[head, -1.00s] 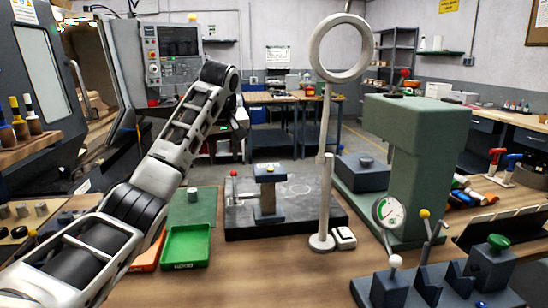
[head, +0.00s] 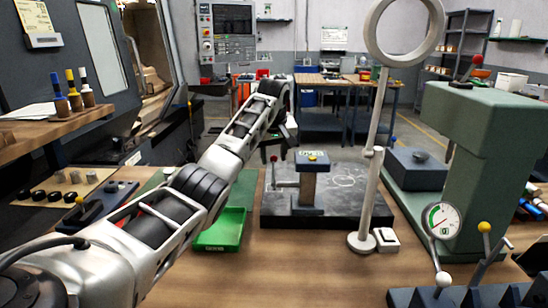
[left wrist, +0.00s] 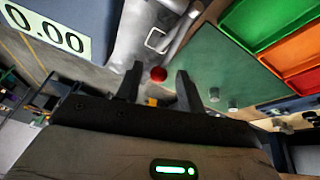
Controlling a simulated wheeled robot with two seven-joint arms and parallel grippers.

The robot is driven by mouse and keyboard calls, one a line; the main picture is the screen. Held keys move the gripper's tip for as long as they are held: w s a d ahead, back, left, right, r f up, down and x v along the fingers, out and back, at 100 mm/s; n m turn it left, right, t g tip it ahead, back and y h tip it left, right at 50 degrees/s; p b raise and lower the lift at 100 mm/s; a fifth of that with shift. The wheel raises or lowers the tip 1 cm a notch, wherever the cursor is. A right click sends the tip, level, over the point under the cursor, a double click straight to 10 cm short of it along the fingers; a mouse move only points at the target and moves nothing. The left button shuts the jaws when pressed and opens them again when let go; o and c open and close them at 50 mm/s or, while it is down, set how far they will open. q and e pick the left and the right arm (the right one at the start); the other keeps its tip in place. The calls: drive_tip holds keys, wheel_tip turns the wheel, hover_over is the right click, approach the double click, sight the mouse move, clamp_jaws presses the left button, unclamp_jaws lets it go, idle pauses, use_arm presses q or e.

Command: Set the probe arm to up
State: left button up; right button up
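A thin upright lever with a red ball tip (head: 273,159) stands at the left of the dark slab (head: 340,221); it looks like the probe arm. Beside it is a post with a blue head (head: 312,158) and a yellow knob. My left gripper (head: 287,142) hangs just above and behind the red ball in the head view. In the left wrist view the red ball (left wrist: 158,74) shows between the two spread fingers (left wrist: 157,85), with visible gaps on both sides. The lever's lower part is hard to make out there. My right gripper is not in view.
A ring magnifier on a stand (head: 377,150) rises right of the slab. A green tray (head: 222,230) lies left of it, under my left arm. A green press (head: 465,150) stands at right, near a dial gauge (head: 441,220). A 0.00 display (left wrist: 45,32) shows in the wrist view.

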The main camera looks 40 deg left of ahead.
use_arm(q)
drive_tip(key=shift+x, duration=1.1)
drive_tip(key=shift+w, duration=0.1)
clamp_jaws()
